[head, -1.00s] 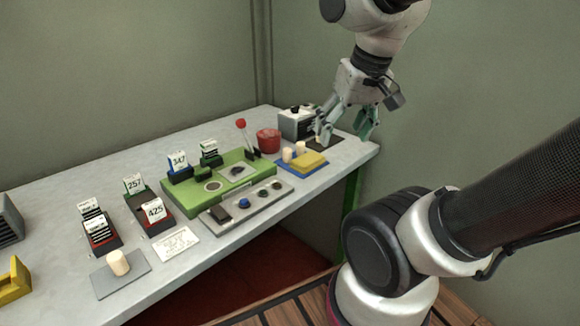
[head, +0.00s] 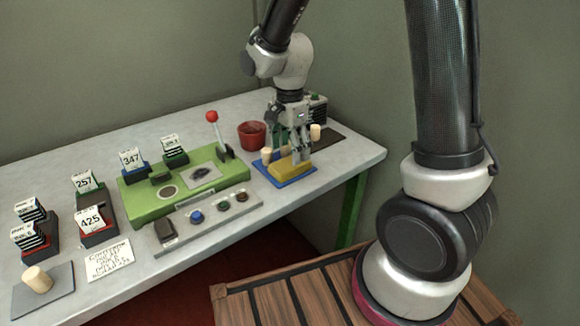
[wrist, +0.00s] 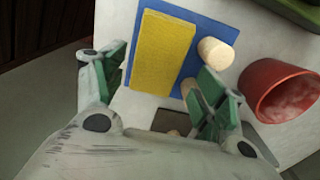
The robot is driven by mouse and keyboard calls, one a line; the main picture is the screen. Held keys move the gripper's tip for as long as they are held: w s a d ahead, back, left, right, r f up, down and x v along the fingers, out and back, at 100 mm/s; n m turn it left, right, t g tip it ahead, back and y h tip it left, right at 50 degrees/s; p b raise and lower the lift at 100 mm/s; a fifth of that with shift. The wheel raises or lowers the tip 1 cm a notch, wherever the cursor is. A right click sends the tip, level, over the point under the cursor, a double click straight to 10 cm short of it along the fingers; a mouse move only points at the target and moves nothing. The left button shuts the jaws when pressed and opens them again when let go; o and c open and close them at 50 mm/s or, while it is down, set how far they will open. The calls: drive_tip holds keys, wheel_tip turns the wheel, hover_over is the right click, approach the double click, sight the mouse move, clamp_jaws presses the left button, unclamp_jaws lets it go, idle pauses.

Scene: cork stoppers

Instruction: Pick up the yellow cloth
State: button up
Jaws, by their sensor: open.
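The yellow cloth (head: 291,170) is a folded rectangular pad lying on a blue mat (head: 270,180) near the right end of the table. In the wrist view the cloth (wrist: 161,52) lies ahead of my gripper, on the blue mat (wrist: 222,33). My gripper (head: 291,142) is above and just behind the cloth, pointing down. In the wrist view my gripper (wrist: 160,85) has its green fingers spread wide, with nothing held between them. Cork stoppers stand beside the cloth, one (wrist: 215,51) on the mat and another partly hidden by a finger.
A red cup (head: 252,135) stands left of my gripper; it is close to the right finger in the wrist view (wrist: 280,92). A green panel with a red-knobbed lever (head: 212,117) lies to the left.

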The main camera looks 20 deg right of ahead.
sight(290, 163)
drive_tip(key=f, duration=0.4)
drive_tip(key=shift+s+f, duration=0.15)
drive_tip(key=shift+s, duration=0.05)
drive_tip(key=c, duration=0.7)
wheel_tip(290, 163, up, 10)
